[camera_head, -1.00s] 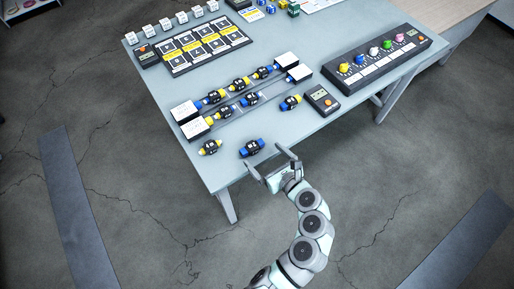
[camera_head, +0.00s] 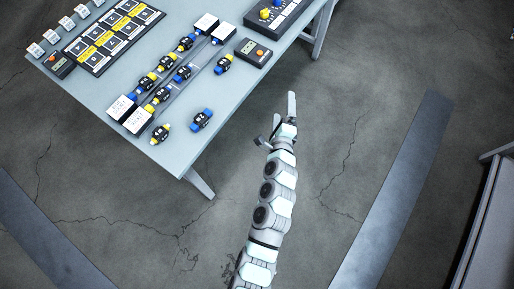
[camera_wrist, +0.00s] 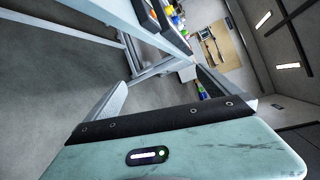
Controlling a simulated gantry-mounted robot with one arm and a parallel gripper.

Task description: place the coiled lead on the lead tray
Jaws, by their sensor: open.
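I cannot make out a coiled lead or a lead tray in either current view. My gripper (camera_head: 283,106) is open and empty in the head view. It is held out over the floor to the right of the table's near right edge, apart from the table. In the wrist view my gripper (camera_wrist: 160,78) shows its two fingers spread wide with nothing between them.
The grey table (camera_head: 178,152) carries several blue and yellow banded black sensors, such as a blue-ended one (camera_head: 201,120), long rails, a dark meter (camera_head: 252,53), a labelled panel (camera_head: 113,38) and a knob box (camera_head: 277,14). Open floor lies right of the table.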

